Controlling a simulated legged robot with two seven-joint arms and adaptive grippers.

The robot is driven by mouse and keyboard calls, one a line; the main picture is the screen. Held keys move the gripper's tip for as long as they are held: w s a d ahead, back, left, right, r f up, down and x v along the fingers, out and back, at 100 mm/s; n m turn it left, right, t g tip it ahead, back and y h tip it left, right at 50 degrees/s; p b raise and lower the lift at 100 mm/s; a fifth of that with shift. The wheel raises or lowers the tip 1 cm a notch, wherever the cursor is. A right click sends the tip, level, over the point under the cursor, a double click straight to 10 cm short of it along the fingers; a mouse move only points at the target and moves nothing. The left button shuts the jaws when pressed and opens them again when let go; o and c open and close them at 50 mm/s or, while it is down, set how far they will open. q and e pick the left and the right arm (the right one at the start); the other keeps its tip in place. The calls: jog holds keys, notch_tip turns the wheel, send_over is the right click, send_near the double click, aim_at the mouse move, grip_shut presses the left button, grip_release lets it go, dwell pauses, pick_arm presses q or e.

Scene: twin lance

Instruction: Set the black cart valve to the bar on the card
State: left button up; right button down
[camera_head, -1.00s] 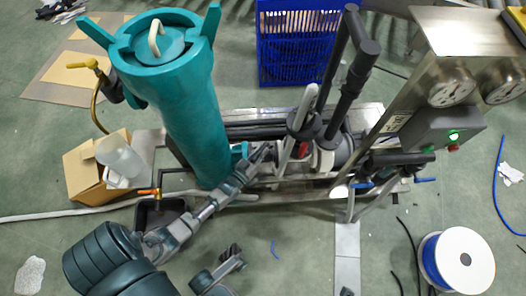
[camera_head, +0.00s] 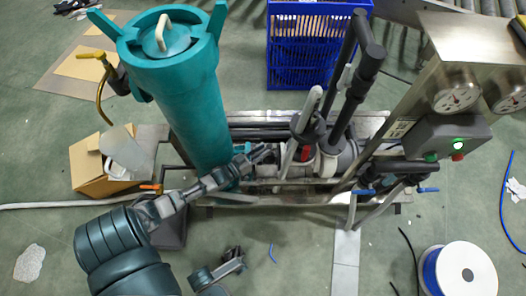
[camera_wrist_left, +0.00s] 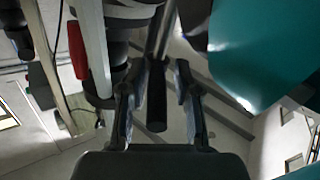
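My left gripper (camera_head: 264,154) reaches in from the left to the pipework beside the teal filter housing (camera_head: 190,100). In the left wrist view the left gripper (camera_wrist_left: 158,90) is open, with a black bar-shaped handle (camera_wrist_left: 157,108) between its fingers and a gap on each side. This looks like the black valve's lever; the valve body is mostly hidden. A small pale card (camera_head: 398,129) is on the steel post; its marking is too small to read. A dark jointed part (camera_head: 230,262) at the bottom seems to be my right gripper; its fingers are unclear.
A red handle (camera_head: 305,153) and pale and black upright pipes (camera_head: 345,90) stand right of the left gripper. The control box (camera_head: 447,137) and gauges are further right. A blue crate (camera_head: 305,50) is behind, a cable spool (camera_head: 460,272) at lower right.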

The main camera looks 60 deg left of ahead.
pick_arm(q)
jog(key=shift+s+d, duration=0.1)
jog(key=shift+s+f, duration=0.1)
jog(key=shift+s, duration=0.25)
jog(key=s, duration=1.1)
jog(key=shift+d, duration=0.1)
